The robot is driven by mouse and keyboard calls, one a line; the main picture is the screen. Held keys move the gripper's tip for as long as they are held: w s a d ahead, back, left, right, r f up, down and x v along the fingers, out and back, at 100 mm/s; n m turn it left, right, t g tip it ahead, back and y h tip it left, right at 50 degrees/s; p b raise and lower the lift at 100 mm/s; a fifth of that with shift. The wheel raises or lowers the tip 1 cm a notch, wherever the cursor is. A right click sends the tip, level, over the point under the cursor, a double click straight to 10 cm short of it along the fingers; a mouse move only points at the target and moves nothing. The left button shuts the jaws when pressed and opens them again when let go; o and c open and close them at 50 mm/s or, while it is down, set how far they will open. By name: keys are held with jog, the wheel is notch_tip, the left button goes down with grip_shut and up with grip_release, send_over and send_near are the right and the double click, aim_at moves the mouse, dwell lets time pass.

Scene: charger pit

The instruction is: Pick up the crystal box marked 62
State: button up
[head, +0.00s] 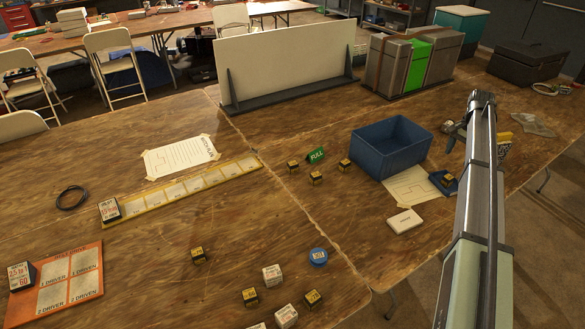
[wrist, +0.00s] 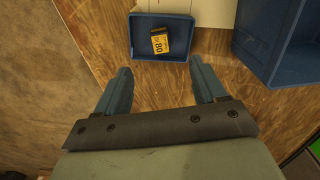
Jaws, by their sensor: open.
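Several small black-and-yellow boxes lie on the wooden table in the head view: some near the green FULL sign, such as one box (head: 316,178), and others nearer the front, such as another box (head: 250,297). Their numbers are too small to read there, so I cannot tell which is marked 62. In the wrist view, a yellow-and-black box (wrist: 160,43) reading 80 lies in a small blue tray (wrist: 144,56). My gripper (wrist: 161,68) is open and empty, its fingers pointing toward the tray's near edge.
A blue bin (head: 392,147) stands beside the small tray. A green FULL sign (head: 316,155) and a white board (head: 285,62) stand farther back. The left table has clear space.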

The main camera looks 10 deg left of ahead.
notch_tip(320, 180, up, 6)
jog(key=n, duration=1.7)
send_over(292, 162)
notch_tip(292, 162, down, 4)
jog(key=f, duration=0.9)
jog(key=shift+a+f, duration=0.25)
jog(key=shift+s+d+f, duration=0.1)
jog(key=shift+d+f, duration=0.1)
jog(key=shift+f, duration=1.1)
jog(key=shift+s+d+f, duration=0.1)
jog(key=shift+d+f, duration=0.05)
jog(key=shift+f, duration=1.15)
jog(key=c, duration=1)
